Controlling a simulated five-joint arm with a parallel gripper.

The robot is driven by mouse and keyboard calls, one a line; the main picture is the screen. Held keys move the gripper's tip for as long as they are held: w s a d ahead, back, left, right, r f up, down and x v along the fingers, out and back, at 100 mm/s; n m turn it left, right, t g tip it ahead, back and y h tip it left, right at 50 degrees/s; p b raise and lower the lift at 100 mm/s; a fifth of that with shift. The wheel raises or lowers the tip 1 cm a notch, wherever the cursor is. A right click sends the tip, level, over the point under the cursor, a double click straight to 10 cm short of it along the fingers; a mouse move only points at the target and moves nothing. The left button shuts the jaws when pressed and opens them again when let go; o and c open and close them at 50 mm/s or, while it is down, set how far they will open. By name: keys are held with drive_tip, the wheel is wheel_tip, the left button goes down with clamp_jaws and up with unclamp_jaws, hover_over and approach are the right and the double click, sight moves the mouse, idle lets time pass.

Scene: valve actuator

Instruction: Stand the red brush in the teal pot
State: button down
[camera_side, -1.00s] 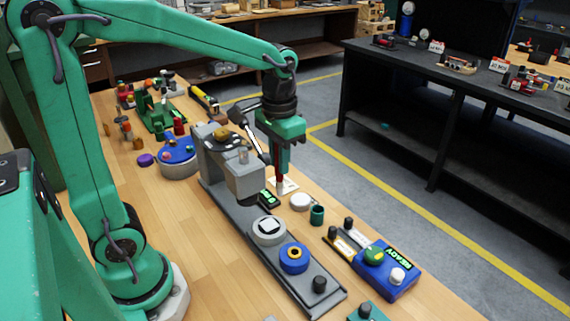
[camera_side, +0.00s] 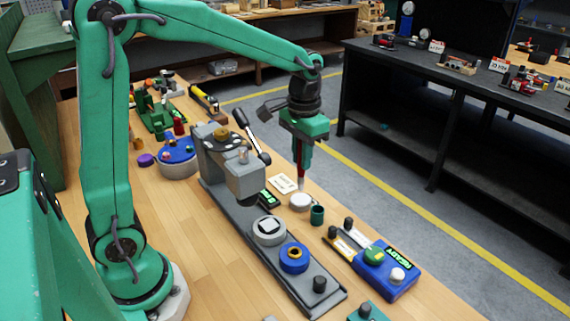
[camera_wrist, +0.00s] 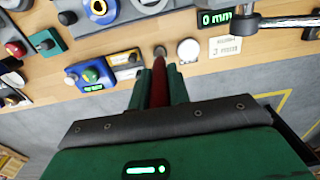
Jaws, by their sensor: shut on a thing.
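My gripper (camera_side: 301,155) points down and is shut on the red brush (camera_side: 300,176). The brush hangs upright with its pale tip low, near the white round disc (camera_side: 300,201). The teal pot (camera_side: 317,215) stands on the bench just right of the disc and nearer the camera. The brush is outside the pot, up and to its left in the side view. In the wrist view the red brush (camera_wrist: 160,85) lies between the two green fingers. The pot is not clearly visible in that view; the brush may hide it.
A grey press-like fixture (camera_side: 230,170) with a black-handled lever stands left of the gripper. A blue panel (camera_side: 385,272) with knobs lies to the pot's right. A small white card (camera_side: 283,183) lies behind the disc. The bench edge is close behind the pot.

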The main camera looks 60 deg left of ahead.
drive_tip(key=shift+w+f, duration=0.15)
drive_tip(key=shift+w, duration=0.25)
drive_tip(key=shift+d, duration=0.25)
drive_tip(key=s+d+n, duration=0.2)
drive_tip(key=d+n, duration=0.1)
drive_tip(key=d, duration=0.8)
drive_tip(key=w+a+f, duration=0.6)
drive_tip(key=a+f, duration=0.4)
drive_tip(key=f, duration=0.1)
drive_tip(key=shift+a+f, duration=0.2)
drive_tip(key=shift+f, duration=0.15)
drive_tip(key=shift+f, duration=0.2)
drive_tip(key=c, duration=1.3)
unclamp_jaws()
